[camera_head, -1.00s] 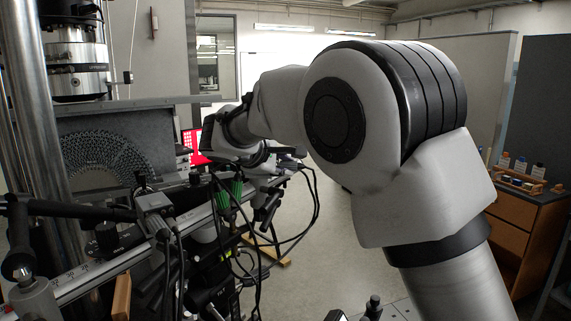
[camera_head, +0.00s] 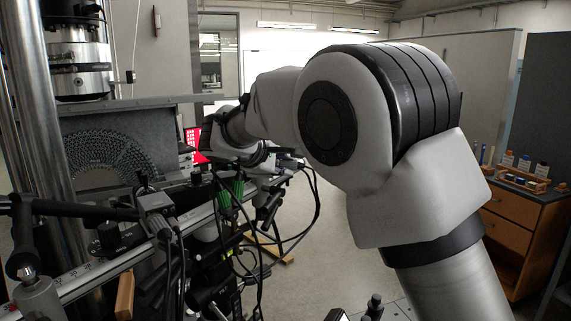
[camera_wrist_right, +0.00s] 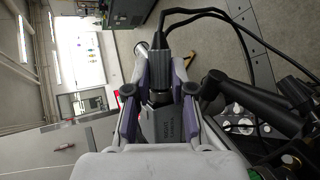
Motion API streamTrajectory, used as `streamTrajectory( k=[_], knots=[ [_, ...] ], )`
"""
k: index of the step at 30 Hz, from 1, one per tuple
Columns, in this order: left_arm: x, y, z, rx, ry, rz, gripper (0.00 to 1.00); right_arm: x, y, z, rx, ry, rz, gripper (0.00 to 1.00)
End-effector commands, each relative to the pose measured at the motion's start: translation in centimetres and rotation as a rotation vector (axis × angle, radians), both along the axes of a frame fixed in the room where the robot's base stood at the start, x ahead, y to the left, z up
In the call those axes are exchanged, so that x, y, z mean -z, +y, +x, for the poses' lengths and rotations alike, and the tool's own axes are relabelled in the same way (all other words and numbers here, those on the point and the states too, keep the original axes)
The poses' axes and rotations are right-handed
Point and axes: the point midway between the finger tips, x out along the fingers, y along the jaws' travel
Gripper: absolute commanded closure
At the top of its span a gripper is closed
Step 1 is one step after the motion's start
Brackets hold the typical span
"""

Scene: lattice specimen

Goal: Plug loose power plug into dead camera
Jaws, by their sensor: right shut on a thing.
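My right gripper (camera_head: 232,158) is at the end of the arm that crosses the middle of the head view, beside the crowded rail. In the right wrist view my right gripper (camera_wrist_right: 159,62) has its two purple-grey fingers closed around a grey ribbed piece (camera_wrist_right: 157,70) with black cables at its far end. It looks like the power plug. A grey labelled face (camera_wrist_right: 165,122) lies between the fingers nearer the palm; I cannot tell whether it is a separate part. A small grey box (camera_head: 155,202), perhaps a camera, sits on the rail. My left gripper is not in view.
A graduated rail (camera_head: 95,270) runs along the left, crowded with black clamps and hanging cables (camera_head: 315,195). Green parts (camera_head: 231,190) sit just below the gripper. A testing column stands at far left. A wooden cabinet (camera_head: 520,215) with bottles is at right. The middle floor is open.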

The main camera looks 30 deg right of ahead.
Motion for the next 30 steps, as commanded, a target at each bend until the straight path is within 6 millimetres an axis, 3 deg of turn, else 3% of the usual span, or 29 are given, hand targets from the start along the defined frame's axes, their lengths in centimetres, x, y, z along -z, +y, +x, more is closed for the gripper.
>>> streamTrajectory(
  k=[11, 12, 14, 20, 21, 23, 24, 30],
  knots=[
    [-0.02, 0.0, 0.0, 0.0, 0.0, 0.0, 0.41, -0.02, 0.16, 0.15, -0.005, -0.003, 0.0, 1.0],
    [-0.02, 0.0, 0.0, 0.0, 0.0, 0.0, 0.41, -0.02, 0.17, 0.14, -0.005, -0.003, 0.0, 0.7],
    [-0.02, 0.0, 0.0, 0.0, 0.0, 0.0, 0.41, -0.02, 0.15, 0.14, -0.004, -0.002, 0.0, 0.49],
    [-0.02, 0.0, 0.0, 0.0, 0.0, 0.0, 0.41, -0.01, 0.11, 0.09, -0.003, -0.001, 0.0, 0.48],
    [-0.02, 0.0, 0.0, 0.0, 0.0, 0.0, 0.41, 0.0, 0.1, 0.08, -0.003, -0.001, 0.0, 0.44],
    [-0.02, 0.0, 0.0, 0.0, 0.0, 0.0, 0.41, 0.0, 0.09, 0.08, -0.002, -0.001, 0.0, 0.26],
    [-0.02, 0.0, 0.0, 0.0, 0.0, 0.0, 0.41, -0.01, 0.08, 0.08, -0.002, -0.001, 0.0, 0.23],
    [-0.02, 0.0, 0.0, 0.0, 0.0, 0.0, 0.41, -0.01, 0.07, 0.06, -0.002, -0.001, 0.0, 0.23]
  ],
)
